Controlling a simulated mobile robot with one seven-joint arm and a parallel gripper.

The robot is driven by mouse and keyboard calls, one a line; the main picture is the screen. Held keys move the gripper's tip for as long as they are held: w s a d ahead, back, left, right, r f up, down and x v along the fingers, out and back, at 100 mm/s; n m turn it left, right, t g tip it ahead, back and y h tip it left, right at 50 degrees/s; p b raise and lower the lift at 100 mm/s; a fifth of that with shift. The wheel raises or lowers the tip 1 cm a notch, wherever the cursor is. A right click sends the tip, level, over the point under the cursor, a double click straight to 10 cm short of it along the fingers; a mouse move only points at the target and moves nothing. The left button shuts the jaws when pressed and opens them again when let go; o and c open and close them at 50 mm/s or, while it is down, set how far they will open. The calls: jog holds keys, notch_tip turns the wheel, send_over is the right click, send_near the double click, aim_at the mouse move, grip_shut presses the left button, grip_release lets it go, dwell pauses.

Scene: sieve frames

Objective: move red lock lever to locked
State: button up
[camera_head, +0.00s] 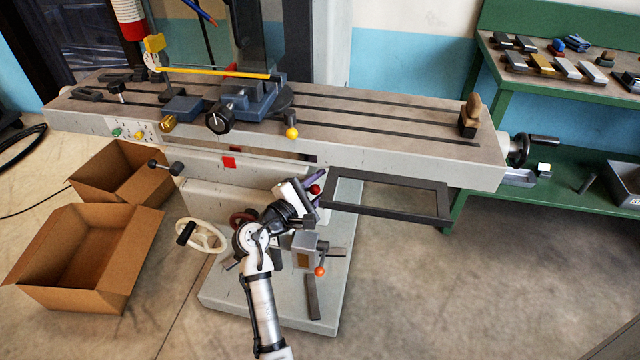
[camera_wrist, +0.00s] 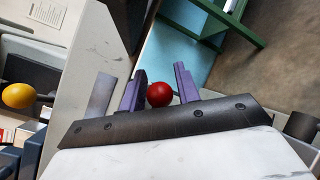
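The red ball knob (camera_head: 315,189) of the lock lever shows at the front of the machine, below the long table. In the wrist view the red knob (camera_wrist: 159,94) sits between the two purple fingers of my gripper (camera_wrist: 159,72). The left finger is very near or touching it; a gap shows between the knob and the right finger. My gripper (camera_head: 315,183) is open around the knob. The lever's shaft is hidden by the knob and my gripper, and I cannot tell the lever's position.
The machine table (camera_head: 380,115) spans above my gripper. A dark open frame (camera_head: 385,174) juts out just right of it. A grey box (camera_head: 306,250) with an orange knob (camera_head: 320,271) is below. A white handwheel (camera_head: 212,235) is left. A yellow knob (camera_head: 291,133) hangs at the table's front.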

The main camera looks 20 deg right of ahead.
grip_shut()
jog(key=shift+f, duration=0.1)
dwell(0.3)
notch_tip(320, 180, down, 6)
jog(key=w+a+m+y+p, duration=0.1)
jog(key=m+y+p, duration=0.2)
jog(key=m+y, duration=0.2)
jog(key=shift+a+m+p, duration=0.3)
jog(key=shift+m+p, duration=0.05)
jog(key=shift+m, duration=0.85)
